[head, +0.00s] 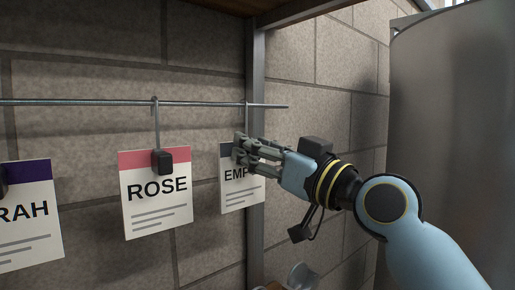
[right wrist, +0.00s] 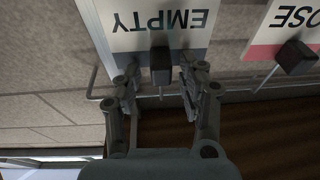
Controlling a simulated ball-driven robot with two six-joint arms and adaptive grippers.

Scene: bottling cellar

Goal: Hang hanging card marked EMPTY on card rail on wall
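The card marked EMPTY (head: 238,190) hangs upright below the card rail (head: 205,104), near the rail's right end. Its thin wire hook (head: 246,118) reaches up to the rail and appears to be over it. My right gripper (head: 241,149) is in front of the card's top and hides part of its lettering. In the right wrist view the card (right wrist: 160,25) appears upside down. There the fingers of my right gripper (right wrist: 158,82) stand apart on both sides of the card's dark block (right wrist: 161,62), with visible gaps. My left gripper is out of view.
The ROSE card (head: 156,205) hangs to the left on the same rail, and a card ending in RAH (head: 28,225) hangs farther left. A metal post (head: 255,70) stands behind the rail's right end. A large grey tank (head: 450,110) fills the right side.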

